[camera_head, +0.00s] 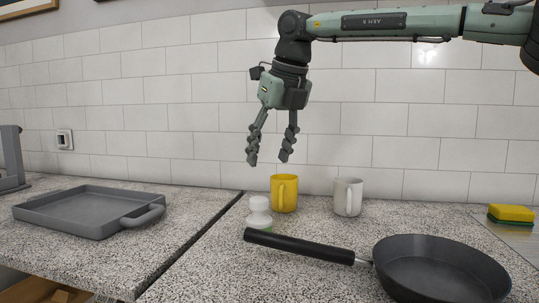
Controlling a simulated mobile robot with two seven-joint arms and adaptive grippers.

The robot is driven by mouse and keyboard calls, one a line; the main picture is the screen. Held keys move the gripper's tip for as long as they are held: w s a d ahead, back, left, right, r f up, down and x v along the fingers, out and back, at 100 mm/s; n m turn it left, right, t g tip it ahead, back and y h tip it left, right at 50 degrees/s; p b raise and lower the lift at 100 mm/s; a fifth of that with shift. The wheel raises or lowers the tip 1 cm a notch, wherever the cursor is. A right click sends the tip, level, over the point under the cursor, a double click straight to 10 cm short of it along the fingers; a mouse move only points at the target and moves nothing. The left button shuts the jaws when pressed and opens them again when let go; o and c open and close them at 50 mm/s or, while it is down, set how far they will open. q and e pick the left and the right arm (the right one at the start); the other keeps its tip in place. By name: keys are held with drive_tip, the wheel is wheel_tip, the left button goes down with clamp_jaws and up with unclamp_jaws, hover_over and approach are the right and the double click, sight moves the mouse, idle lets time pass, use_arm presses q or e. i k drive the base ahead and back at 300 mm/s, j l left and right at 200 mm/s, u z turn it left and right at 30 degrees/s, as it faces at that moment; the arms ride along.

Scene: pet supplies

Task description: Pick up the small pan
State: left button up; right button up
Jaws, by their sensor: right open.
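The pan (438,268) is dark and round and lies on the speckled counter at the lower right. Its black handle (298,246) points left, with a metal piece where it joins the pan. My right gripper (269,160) hangs from the arm that comes in from the right. It points down, open and empty, in the air above the mugs and the handle's left part, clearly apart from the pan. My left gripper is not in view.
A yellow mug (284,193), a white mug (348,197) and a small white bottle (259,212) stand behind the pan handle. A grey tray (88,209) is on the left counter. A yellow-green sponge (511,213) lies at the right. Tiled wall (160,120) closes the back.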

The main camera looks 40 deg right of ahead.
sight(410, 268)
drive_tip(key=z, duration=1.85)
